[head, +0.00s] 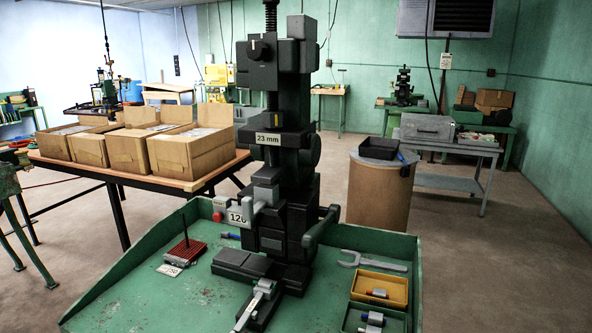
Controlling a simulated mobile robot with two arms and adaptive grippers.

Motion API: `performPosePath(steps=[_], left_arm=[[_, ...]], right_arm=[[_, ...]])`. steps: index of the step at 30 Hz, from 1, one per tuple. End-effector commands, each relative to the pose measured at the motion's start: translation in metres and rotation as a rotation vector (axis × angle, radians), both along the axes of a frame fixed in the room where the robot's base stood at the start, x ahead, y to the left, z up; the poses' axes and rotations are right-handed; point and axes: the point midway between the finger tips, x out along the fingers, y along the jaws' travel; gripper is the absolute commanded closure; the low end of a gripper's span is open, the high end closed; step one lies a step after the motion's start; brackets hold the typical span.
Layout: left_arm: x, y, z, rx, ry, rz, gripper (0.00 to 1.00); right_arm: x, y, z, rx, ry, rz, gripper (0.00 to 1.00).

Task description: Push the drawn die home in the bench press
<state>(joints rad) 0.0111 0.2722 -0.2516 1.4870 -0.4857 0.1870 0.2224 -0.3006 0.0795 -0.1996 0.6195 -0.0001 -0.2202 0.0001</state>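The black bench press (290,180) stands upright on a green tray-like bench top (150,300). A "23 mm" label (268,139) is on its front, and a "126" tag (238,217) hangs at its left side. A low dark block (240,264) juts out to the left of the press foot. It may be the drawn die, but I cannot tell for sure. In front of the foot lies a dark piece with a silver lever-like part (258,298). Neither of my grippers shows in the head view.
A red block with a dark pin (185,250) sits left of the press. A wrench (372,261), a yellow bin (379,290) and a green bin (375,318) lie to the right. The bench has raised rims. Cardboard boxes (190,152) fill a table behind left.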

Motion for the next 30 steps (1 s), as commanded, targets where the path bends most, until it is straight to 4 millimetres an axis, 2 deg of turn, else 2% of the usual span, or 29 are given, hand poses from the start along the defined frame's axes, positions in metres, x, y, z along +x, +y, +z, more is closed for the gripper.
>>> performPosePath(steps=[30], left_arm=[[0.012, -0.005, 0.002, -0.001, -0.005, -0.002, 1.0]], right_arm=[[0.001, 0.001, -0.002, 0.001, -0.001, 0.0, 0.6]])
